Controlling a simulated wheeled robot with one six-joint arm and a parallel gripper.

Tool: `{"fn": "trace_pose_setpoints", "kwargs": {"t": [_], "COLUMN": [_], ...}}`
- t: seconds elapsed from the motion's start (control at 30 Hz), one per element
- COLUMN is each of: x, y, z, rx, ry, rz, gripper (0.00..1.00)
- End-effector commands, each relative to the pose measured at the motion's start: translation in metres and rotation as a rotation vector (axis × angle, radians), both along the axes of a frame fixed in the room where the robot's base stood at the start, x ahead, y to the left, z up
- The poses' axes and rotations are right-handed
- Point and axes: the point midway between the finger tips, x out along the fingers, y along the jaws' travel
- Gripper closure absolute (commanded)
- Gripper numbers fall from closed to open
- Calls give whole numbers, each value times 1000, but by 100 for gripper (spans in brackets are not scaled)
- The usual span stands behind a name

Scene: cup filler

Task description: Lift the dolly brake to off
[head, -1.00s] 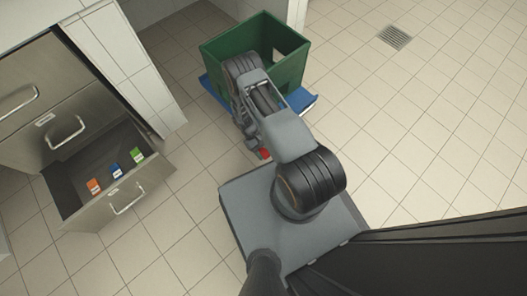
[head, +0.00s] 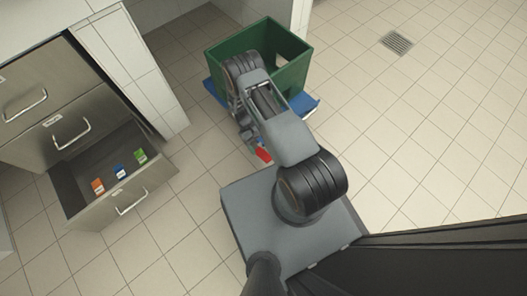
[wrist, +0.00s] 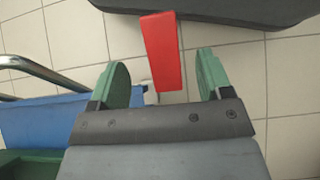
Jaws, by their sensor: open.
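The red dolly brake lever (wrist: 163,50) shows in the wrist view as a flat, tapering bar. It also shows in the head view (head: 263,155), just beside my arm. My gripper (wrist: 163,78) is open, with green finger pads. In the wrist view the lever's narrow end appears between the two fingers with a gap on each side; whether it is at their depth I cannot tell. The blue dolly (head: 214,94) carries a green crate (head: 290,70). It also shows at the left of the wrist view (wrist: 45,122). My arm hides the dolly's near middle.
A metal rail (wrist: 45,70) runs beside the dolly in the wrist view. An open drawer (head: 128,203) with several small coloured boxes stands at the left, under a counter. A floor drain (head: 397,42) lies at the upper right. The tiled floor at right is clear.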

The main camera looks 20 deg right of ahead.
Motion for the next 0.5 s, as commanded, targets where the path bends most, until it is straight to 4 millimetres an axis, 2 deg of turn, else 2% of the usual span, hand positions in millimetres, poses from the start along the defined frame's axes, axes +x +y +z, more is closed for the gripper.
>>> {"fn": "trace_pose_setpoints", "kwargs": {"t": [0.03,0.2,0.5], "x": [8,30,50], "y": [2,8,14], "z": [10,31,51], "rx": [0,1,0], "ry": [-2,-3,1], "rz": [1,0,0], "gripper": [28,28,28]}}
